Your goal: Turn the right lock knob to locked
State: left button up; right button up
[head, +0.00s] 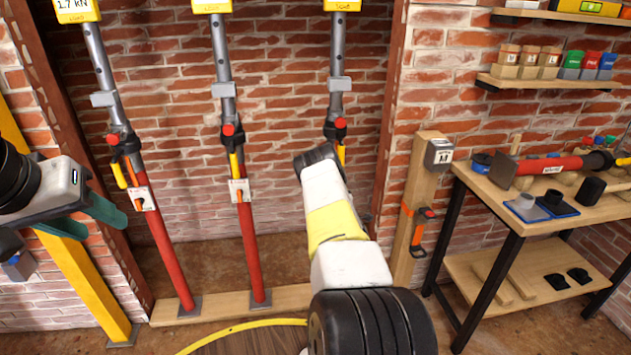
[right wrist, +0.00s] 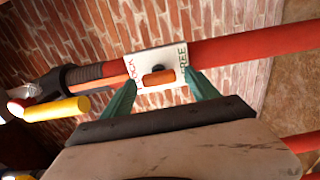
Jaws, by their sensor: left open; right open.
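The right prop (head: 337,95) stands against the brick wall; my right arm hides its lower part and lock plate in the head view. In the right wrist view a white lock plate (right wrist: 143,62), marked LOCK at the left and FREE at the right, sits on the red tube (right wrist: 245,48). Its orange knob (right wrist: 160,77) lies lengthwise between the teal fingers of my right gripper (right wrist: 163,80). That gripper is open, with a finger on either side; contact cannot be told. My left gripper (head: 100,225) is open and empty at the far left.
The left prop (head: 168,245) and middle prop (head: 253,250) have similar lock plates. A yellow handle (right wrist: 55,109) sticks out beside the tube. A workbench (head: 545,222) with tools stands at the right. A wooden post (head: 415,200) is between bench and props.

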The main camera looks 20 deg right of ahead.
jog(key=v, duration=0.5)
jog(key=shift+s, duration=0.2)
